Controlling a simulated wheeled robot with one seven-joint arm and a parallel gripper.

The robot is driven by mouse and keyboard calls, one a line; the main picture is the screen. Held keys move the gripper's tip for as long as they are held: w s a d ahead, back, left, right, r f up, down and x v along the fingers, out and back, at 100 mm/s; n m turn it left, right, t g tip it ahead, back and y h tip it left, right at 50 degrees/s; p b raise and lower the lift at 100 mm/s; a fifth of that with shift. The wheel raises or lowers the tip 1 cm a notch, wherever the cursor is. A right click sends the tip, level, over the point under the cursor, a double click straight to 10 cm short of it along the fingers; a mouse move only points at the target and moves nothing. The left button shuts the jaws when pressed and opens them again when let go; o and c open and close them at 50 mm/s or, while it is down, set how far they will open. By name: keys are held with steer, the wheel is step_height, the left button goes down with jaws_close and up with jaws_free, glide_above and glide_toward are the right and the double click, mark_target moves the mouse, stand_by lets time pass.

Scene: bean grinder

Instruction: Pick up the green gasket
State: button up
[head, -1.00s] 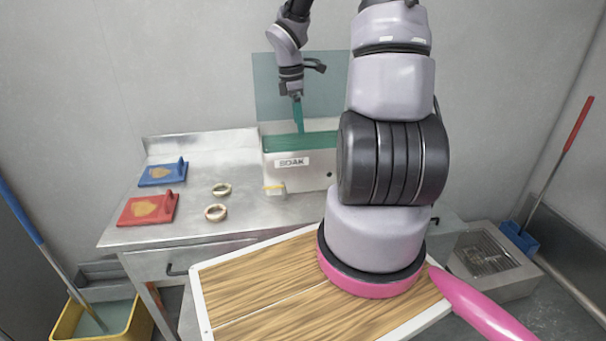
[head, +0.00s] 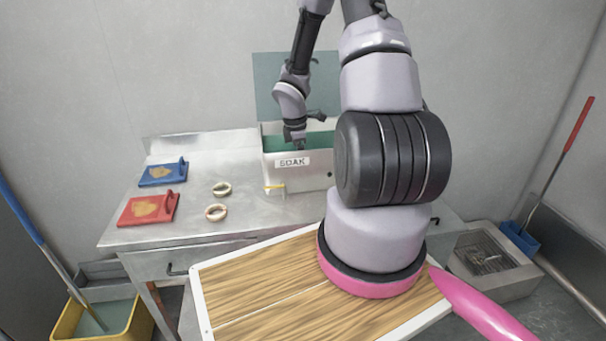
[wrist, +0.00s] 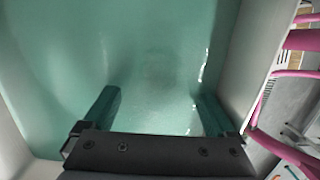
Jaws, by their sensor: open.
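I cannot make out a green gasket for certain. In the wrist view a faint round outline (wrist: 160,62) shows in the teal liquid (wrist: 60,50) of the tank, too blurred to identify. The white tank marked SOAK (head: 312,178) stands on the steel counter with its teal lid (head: 268,95) raised. My gripper (wrist: 156,95) is open, its two teal fingers spread apart and empty, pointing into the tank.
Two rings, one olive-toned (head: 221,183) and one tan (head: 208,213), lie on the counter (head: 175,230) left of the tank. Blue (head: 162,180) and red (head: 128,216) handled boards lie farther left. A yellow-handled tap (head: 273,187) juts from the tank front. The tank walls (wrist: 265,40) flank my gripper.

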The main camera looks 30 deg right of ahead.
steer(key=shift+d+f, duration=0.1)
steer(key=shift+f, duration=0.8)
steer(key=c, duration=1.3)
